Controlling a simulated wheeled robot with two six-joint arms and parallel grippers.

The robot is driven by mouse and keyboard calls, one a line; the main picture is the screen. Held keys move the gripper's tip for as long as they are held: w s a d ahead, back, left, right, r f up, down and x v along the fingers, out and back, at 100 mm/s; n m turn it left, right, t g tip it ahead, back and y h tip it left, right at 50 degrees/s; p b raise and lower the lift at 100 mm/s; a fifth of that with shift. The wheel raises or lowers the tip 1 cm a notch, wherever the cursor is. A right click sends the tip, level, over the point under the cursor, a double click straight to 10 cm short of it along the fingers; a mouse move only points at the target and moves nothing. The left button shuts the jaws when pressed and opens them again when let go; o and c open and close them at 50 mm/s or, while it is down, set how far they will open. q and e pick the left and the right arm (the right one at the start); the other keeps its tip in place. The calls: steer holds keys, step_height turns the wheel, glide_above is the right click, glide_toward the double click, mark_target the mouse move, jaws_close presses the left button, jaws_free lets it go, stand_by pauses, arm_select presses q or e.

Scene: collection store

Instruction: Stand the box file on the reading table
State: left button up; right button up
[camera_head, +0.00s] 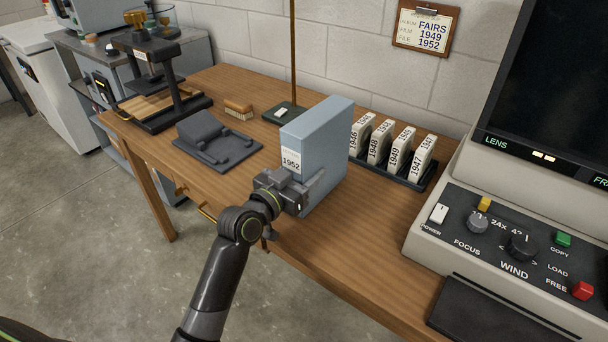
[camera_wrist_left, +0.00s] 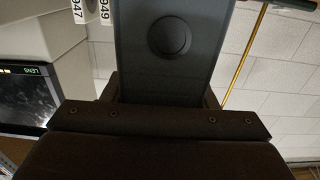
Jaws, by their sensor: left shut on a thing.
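The blue-grey box file (camera_head: 325,150), with a white label reading 1952, is upright over the wooden reading table (camera_head: 390,250). My left gripper (camera_head: 295,190) is shut on the lower part of its narrow labelled spine. Its lower edge is at the table's front area; I cannot tell whether it touches the top. In the left wrist view the box file's dark spine (camera_wrist_left: 170,75), with a round finger hole, fills the space between the fingers (camera_wrist_left: 160,105). My right gripper is not in view.
A rack (camera_head: 425,183) of several year-labelled boxes stands right of the box file. A microfilm reader (camera_head: 520,230) takes the right end. A dark grey cradle (camera_head: 215,142), a brush (camera_head: 238,107) and a black press (camera_head: 160,85) stand left. A green-based pole (camera_head: 285,113) stands behind.

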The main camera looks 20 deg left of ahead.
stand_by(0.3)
arm_select(q)
steer(key=o, duration=1)
steer(key=shift+f, duration=0.15)
steer(key=o, duration=0.3)
steer(key=shift+o, duration=0.2)
steer(key=v, duration=1.2)
